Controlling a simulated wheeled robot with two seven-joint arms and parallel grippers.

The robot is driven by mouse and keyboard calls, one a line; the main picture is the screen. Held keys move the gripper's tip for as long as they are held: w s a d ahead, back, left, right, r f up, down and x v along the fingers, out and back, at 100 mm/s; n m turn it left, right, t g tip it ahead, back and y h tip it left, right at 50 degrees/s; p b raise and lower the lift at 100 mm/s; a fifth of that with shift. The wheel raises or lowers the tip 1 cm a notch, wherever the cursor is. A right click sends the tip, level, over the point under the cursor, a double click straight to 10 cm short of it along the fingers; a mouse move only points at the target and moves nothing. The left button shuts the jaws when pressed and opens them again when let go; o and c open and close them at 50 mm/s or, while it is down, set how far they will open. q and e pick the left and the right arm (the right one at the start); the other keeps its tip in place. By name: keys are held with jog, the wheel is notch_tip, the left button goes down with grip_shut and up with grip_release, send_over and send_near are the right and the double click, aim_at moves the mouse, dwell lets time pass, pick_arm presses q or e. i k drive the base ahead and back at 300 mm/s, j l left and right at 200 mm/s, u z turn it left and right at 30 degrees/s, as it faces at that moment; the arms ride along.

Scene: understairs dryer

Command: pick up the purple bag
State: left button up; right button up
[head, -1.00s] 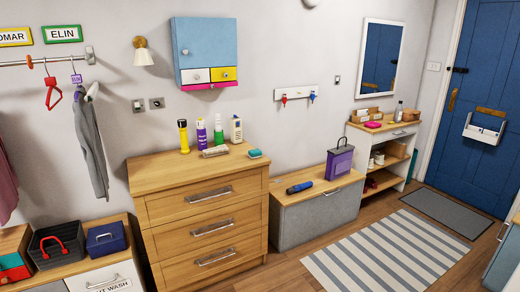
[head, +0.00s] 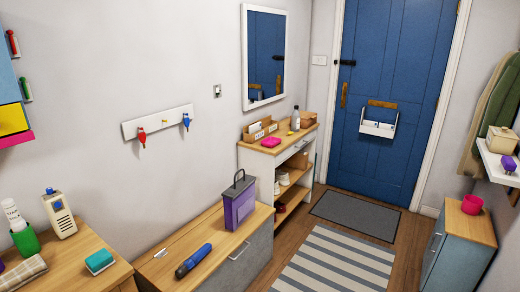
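The purple bag (head: 240,204) stands upright on the wooden top of the low grey bench (head: 165,257), near its far right end. It has a dark handle on top and a pale label on its front. Nothing covers it in the head view. Neither of my grippers shows in this view.
A dark blue torch (head: 194,261) lies on the bench in front of the bag. A dresser (head: 75,268) with bottles and a teal sponge (head: 99,261) is at left. Shelves (head: 270,153) stand beyond the bag. The floor around the striped rug (head: 335,265) is clear.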

aim_at(239, 199)
jog(key=i+l+z, duration=0.2)
jog(key=i+z, duration=0.55)
jog(key=i, duration=0.2)
jog(key=i+j+z, duration=0.1)
jog(key=i+z, duration=0.3)
jog(key=i+u, duration=0.25)
jog(key=i+l+u, duration=0.2)
jog(key=i, duration=0.25)
jog(key=i+l+u, duration=0.1)
jog(key=u, duration=0.4)
jog(key=l+u, duration=0.2)
jog(key=u, duration=0.25)
jog(key=i+l+u, duration=0.1)
jog(key=l+u, duration=0.15)
jog(key=u, duration=0.25)
jog(key=l+u, duration=0.2)
jog(key=u, duration=0.25)
jog(key=l+u, duration=0.15)
jog(key=u, duration=0.2)
jog(key=k+l+u, duration=0.1)
jog(key=u, duration=0.25)
jog(key=k+l+u, duration=0.1)
jog(key=u, duration=0.25)
jog(key=k, duration=0.05)
